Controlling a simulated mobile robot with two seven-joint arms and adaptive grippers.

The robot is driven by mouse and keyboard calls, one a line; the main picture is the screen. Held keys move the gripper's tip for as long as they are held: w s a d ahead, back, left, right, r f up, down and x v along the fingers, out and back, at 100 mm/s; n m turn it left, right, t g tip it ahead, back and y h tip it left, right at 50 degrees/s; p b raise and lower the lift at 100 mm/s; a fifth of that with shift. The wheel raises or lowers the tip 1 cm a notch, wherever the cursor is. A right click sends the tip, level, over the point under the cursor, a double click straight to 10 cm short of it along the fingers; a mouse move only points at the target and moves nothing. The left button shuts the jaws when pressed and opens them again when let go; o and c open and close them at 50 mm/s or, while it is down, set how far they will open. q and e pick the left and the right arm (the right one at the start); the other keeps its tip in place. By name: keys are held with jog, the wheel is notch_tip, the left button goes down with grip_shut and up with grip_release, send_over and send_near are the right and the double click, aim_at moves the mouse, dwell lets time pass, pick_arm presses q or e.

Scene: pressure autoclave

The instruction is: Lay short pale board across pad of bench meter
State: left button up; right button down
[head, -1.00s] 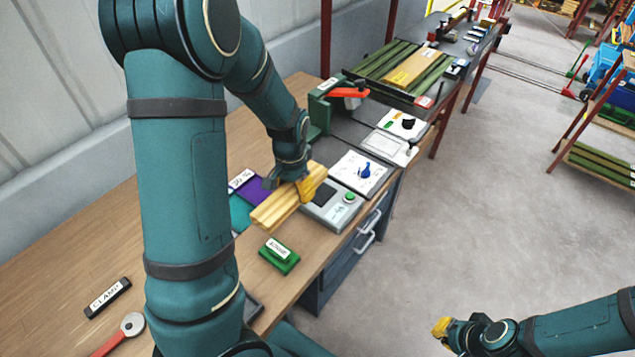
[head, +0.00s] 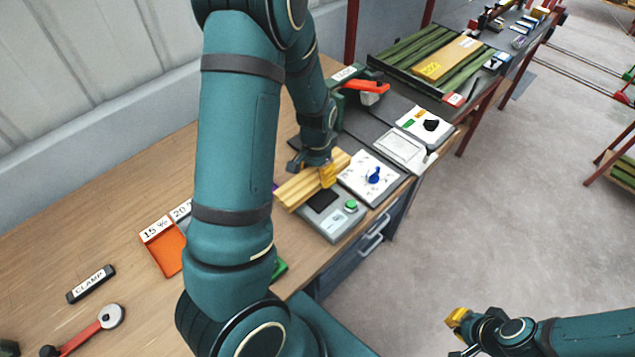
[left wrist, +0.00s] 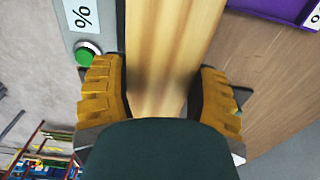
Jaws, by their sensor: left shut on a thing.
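The short pale board (head: 298,190) is between the yellow fingers of my left gripper (head: 328,174), which is shut on it. The left wrist view shows the board (left wrist: 168,55) running up between both fingers (left wrist: 165,95). The grey bench meter (head: 335,226) has a green button and a dark pad (head: 323,199). In the head view the board overlaps the meter's upper left side, and part of the pad shows beside it. I cannot tell whether the board touches the meter. My right gripper (head: 457,319) is far from the bench, over the floor; its opening is unclear.
A white panel with a blue knob (head: 372,176) stands just beyond the meter. An orange tray (head: 165,252), a clamp label block (head: 91,284) and a red-handled tool (head: 88,328) lie on the wooden bench. My left arm hides part of the bench.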

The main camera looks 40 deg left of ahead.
aim_at(317, 182)
pick_arm(q)
jog(key=shift+w+f, duration=0.1)
jog(key=shift+f, duration=0.25)
notch_tip(317, 182, down, 4)
jog(key=shift+r, duration=0.2)
jog(key=shift+f+b, duration=0.15)
jog(key=shift+b, duration=0.2)
jog(key=o, duration=1.3)
jog(key=shift+c, duration=0.2)
